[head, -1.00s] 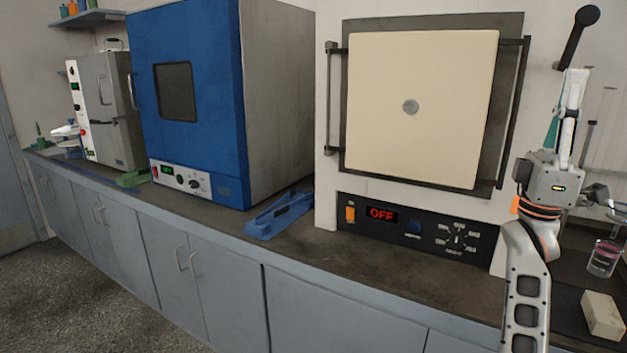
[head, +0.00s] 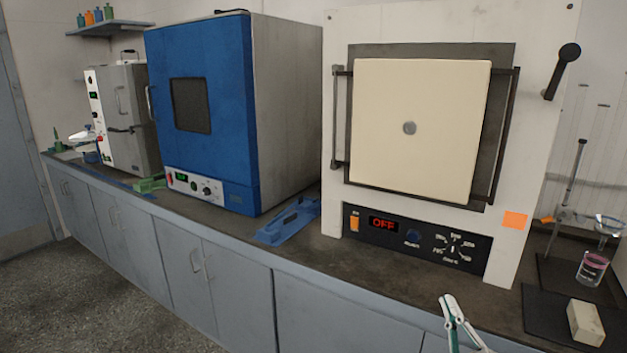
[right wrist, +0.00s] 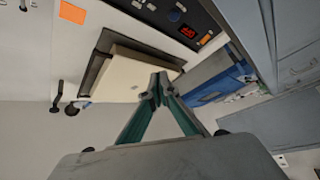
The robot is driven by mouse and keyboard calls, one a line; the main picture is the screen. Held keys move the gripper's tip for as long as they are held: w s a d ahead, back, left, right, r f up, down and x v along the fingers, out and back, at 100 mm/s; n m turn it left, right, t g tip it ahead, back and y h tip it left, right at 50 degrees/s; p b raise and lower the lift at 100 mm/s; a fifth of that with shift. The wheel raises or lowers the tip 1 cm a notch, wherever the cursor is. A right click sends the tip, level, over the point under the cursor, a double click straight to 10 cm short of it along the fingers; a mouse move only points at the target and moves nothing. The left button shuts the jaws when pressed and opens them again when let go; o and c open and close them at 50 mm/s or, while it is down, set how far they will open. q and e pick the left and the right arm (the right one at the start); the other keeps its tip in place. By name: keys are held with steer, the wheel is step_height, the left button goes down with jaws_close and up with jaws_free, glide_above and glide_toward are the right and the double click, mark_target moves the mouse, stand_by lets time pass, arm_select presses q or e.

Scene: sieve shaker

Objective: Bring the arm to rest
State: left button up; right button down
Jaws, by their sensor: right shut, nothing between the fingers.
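My right gripper (head: 452,310) shows at the bottom of the head view, low in front of the cabinet fronts. Its fingers are together with nothing between them; they also show shut in the right wrist view (right wrist: 158,90). Only part of it is in the head view, and the arm behind it is cut off. It is apart from the white furnace (head: 548,130), whose cream door (head: 420,130) appears closed and whose display reads OFF. My left gripper is not in view.
The dark counter (head: 335,257) runs behind the gripper. A blue oven (head: 203,130), a blue tool-like holder (head: 288,221), a beaker with pink contents (head: 591,268) and a pale block (head: 585,322) stand on it. A black-handled lever (head: 562,70) juts from the furnace's upper right.

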arm_select(q)
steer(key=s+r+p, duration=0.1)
steer(key=p, duration=0.2)
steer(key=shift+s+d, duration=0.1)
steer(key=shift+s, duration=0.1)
arm_select(e)
steer(key=s+a+f+m+g+y, duration=0.1)
steer(key=s+a+f+m+g, duration=0.2)
steer(key=s+f, duration=1)
steer(key=s+a+f+m+g, duration=0.3)
steer(key=s+a+f+g, duration=0.3)
steer(key=s+f, duration=0.8)
steer(key=shift+s+a+f+m+g+y, duration=0.15)
steer(key=shift+s+m+g+y, duration=0.25)
steer(key=shift+s+g, duration=0.5)
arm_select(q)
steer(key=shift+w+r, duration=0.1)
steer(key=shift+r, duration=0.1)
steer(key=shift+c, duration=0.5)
arm_select(e)
steer(key=shift+w, duration=0.1)
